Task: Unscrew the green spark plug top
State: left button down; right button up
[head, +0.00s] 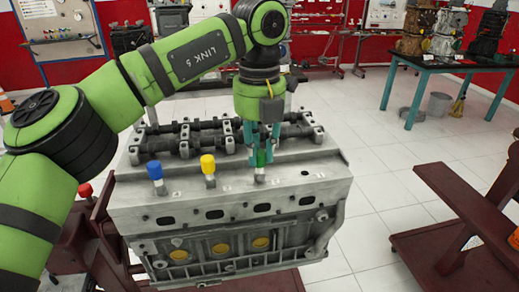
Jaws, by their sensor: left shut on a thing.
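The green spark plug top (261,158) stands on the sloped upper face of the grey engine block (225,206), to the right of the yellow plug top. My left gripper (261,152) points straight down from above, with its teal fingers on both sides of the green top. It is shut on the green top, which is partly hidden by the fingers. The plug's lower metal part shows below and meets the engine face. A blue spark plug top (155,170) and a yellow spark plug top (208,164) stand to the left. My right gripper is not in view.
Camshafts (185,137) run along the engine top behind the plugs. A dark red stand (455,215) is at the right. A table (455,64) with engine parts stands at the back right. White tiled floor between them is clear.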

aim_at(260, 152)
pick_arm(q)
jog(key=shift+f+n, duration=0.1)
jog(key=shift+n, duration=0.3)
jog(key=c, duration=1.1)
grip_release()
jog(key=shift+o, duration=0.2)
notch_tip(260, 152, up, 8)
jog(key=shift+f, duration=0.2)
